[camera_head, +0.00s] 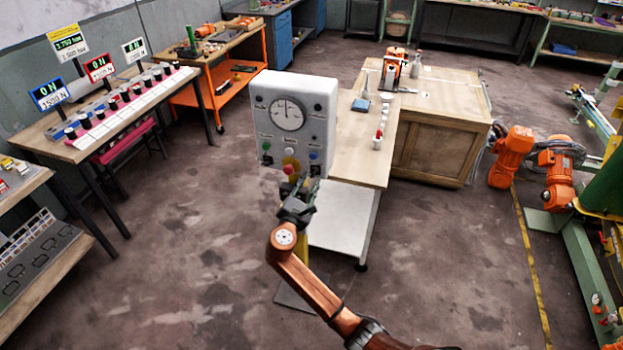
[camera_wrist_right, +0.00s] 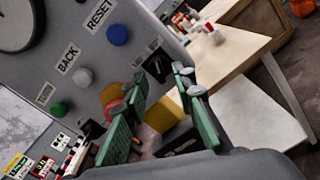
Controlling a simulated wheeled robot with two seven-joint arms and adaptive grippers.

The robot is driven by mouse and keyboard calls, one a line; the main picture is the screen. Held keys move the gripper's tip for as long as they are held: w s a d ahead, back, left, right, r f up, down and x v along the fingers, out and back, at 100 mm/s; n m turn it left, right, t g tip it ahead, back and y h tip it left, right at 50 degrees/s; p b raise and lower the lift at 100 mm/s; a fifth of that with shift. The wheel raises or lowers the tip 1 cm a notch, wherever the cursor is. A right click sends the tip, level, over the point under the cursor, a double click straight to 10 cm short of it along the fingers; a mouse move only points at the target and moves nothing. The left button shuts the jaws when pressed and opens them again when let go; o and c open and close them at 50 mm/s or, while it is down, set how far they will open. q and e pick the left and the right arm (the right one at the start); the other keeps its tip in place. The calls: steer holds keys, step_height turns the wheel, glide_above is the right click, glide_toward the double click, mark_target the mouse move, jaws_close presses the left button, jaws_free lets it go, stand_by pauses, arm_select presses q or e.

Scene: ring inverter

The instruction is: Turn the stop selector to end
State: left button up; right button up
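The grey control box (camera_head: 325,105) carries a round dial and several buttons. A black selector knob (camera_wrist_right: 158,65) sits at its lower right, below the blue button; its label is too small to read, so I cannot confirm it is the stop selector. It also shows in the head view (camera_head: 315,170). My right gripper (camera_wrist_right: 163,82) has its green-padded fingers apart, with the knob just beyond the fingertips; contact is not visible. In the head view the right gripper (camera_head: 303,190) is in front of the box's lower edge. My left gripper is not in view.
A red mushroom button (camera_head: 289,169) on a yellow housing is close beside my right gripper. The blue reset button (camera_wrist_right: 117,34), white back button (camera_wrist_right: 85,75) and green button (camera_wrist_right: 60,108) are nearby. A wooden bench (camera_head: 352,150) stands right of the box. Floor in front is clear.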

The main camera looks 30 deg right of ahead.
steer(key=shift+x, duration=1.2)
steer(key=shift+c, duration=0.5)
jaws_close()
